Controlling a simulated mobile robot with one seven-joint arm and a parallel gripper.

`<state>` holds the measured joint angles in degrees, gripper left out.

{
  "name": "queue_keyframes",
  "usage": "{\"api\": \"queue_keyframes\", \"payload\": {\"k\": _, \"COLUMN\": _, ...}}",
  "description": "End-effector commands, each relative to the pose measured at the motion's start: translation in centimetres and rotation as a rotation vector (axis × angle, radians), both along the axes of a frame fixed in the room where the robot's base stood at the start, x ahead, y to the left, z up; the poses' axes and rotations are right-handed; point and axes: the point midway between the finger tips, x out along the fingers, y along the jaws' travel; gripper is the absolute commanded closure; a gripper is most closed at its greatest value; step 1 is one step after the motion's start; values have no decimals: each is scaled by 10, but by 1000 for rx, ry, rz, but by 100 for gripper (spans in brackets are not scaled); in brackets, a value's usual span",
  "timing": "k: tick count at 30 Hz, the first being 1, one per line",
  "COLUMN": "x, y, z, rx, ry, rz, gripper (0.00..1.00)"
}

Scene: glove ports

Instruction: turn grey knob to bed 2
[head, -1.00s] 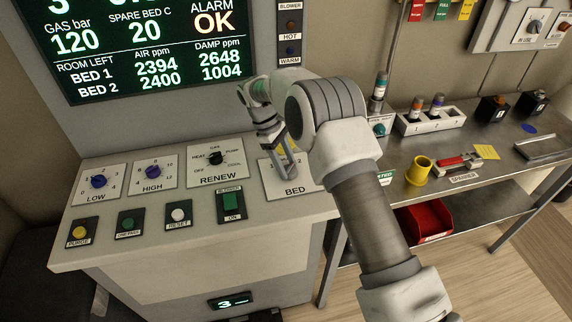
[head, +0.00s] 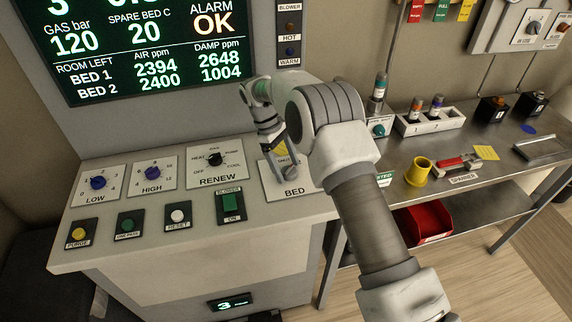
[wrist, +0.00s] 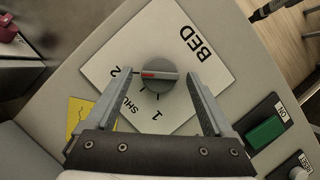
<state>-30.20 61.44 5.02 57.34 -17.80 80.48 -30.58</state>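The grey knob (wrist: 160,80) sits on the white BED plate (wrist: 205,62) in the wrist view. Its red mark points left, toward the 2; SHUT and 1 are printed below that. My gripper (wrist: 161,74) is open, with one finger on each side of the knob. A gap shows between the knob and each finger. In the head view my gripper (head: 286,172) is low over the BED plate (head: 307,184) and hides the knob there.
A yellow label (wrist: 79,117) lies beside the plate, and a green BLOWER switch (head: 229,201) is nearby. The RENEW plate (head: 232,176) is left of my gripper. The display (head: 150,50) stands behind. A metal bench (head: 450,150) with small items is at right.

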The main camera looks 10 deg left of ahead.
Motion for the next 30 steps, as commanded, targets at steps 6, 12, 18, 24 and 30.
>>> {"api": "queue_keyframes", "payload": {"k": 6, "x": 0, "y": 0, "z": 0, "rx": 0, "ry": -1, "rz": 1, "gripper": 13}}
{"api": "queue_keyframes", "payload": {"k": 12, "x": 3, "y": 5, "z": 11, "rx": 2, "ry": -3, "rz": 2, "gripper": 13}}
{"api": "queue_keyframes", "payload": {"k": 18, "x": 7, "y": 19, "z": 45, "rx": 4, "ry": -5, "rz": 2, "gripper": 13}}
{"api": "queue_keyframes", "payload": {"k": 24, "x": 12, "y": 31, "z": 77, "rx": 2, "ry": -2, "rz": 2, "gripper": 13}}
{"api": "queue_keyframes", "payload": {"k": 30, "x": 15, "y": 40, "z": 101, "rx": 1, "ry": -2, "rz": 2, "gripper": 13}}
